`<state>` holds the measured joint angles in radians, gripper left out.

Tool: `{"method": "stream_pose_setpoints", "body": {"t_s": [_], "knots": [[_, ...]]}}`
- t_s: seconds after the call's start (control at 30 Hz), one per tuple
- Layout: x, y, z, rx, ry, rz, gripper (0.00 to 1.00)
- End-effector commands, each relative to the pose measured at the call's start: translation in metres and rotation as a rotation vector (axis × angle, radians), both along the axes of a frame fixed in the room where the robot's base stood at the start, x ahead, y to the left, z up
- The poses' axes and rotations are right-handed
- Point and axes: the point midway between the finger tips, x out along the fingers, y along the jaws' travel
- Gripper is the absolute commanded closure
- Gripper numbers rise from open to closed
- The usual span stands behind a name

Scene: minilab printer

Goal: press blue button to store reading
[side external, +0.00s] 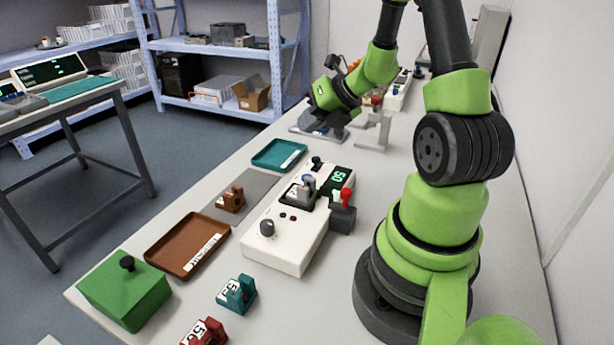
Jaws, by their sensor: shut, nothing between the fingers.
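A white instrument box (282,247) stands on the bench, with a green lit display (339,178) reading 50. A small bluish round part (309,180) shows on its top near the display; it may be the blue button, but a grey part in front of it partly hides it. My gripper (322,128) is shut and empty. It is beyond the box, near the far end of the bench and above a grey plate, well apart from the blue part. Its fingertips are small and dark here.
A grey stand (373,133) is near my gripper.

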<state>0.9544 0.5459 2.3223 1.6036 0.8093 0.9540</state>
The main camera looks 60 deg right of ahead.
Motion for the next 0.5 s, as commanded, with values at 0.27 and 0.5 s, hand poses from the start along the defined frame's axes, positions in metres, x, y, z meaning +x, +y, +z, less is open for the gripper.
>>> {"method": "stream_pose_setpoints", "body": {"t_s": [0.27,0.5], "knots": [[0.000,0.001,-0.001,-0.001,-0.001,0.004,1.00],[0.000,0.001,-0.022,0.005,0.002,0.005,1.00]]}}
